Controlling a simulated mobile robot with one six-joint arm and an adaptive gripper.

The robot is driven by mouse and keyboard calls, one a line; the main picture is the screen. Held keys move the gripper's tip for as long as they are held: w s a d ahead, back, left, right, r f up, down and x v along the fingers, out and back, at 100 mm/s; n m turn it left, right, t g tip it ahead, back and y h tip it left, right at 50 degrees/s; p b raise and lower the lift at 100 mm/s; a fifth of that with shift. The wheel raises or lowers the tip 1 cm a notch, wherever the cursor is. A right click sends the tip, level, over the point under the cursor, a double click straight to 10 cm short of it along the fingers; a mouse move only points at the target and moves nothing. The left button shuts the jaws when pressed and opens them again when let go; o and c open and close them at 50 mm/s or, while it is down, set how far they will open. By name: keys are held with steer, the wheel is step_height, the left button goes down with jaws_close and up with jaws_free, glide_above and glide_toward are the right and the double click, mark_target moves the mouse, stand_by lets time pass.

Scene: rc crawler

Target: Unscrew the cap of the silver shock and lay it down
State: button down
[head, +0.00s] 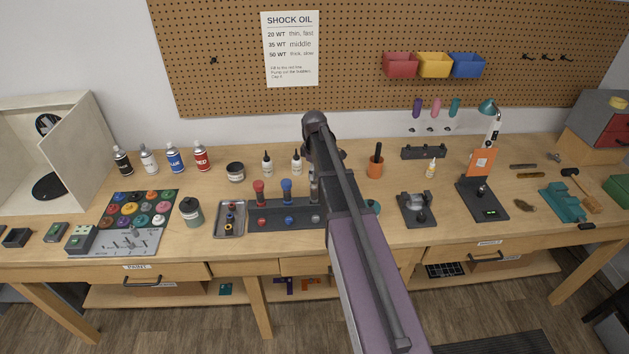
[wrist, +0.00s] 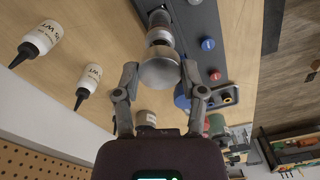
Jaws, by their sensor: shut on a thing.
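The silver shock (head: 314,190) stands at the right end of a dark stand (head: 275,218) in the head view, partly hidden by my arm. In the wrist view its silver body (wrist: 159,36) is in line with a wide silver cap (wrist: 159,72). My gripper (wrist: 160,75) has a fingertip on each side of the cap and is shut on it. I cannot tell whether the cap is still threaded to the body. In the head view my gripper is hidden behind my arm.
A red shock (head: 259,190) and a blue shock (head: 286,188) stand left of the silver one. A metal tray (head: 242,232) with small parts lies left of the stand. White oil bottles (head: 267,165) are behind. An orange cup (head: 375,168) stands to the right.

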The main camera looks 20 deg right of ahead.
steer(key=shift+r+p, duration=0.45)
steer(key=shift+r, duration=0.1)
steer(key=shift+f, duration=0.15)
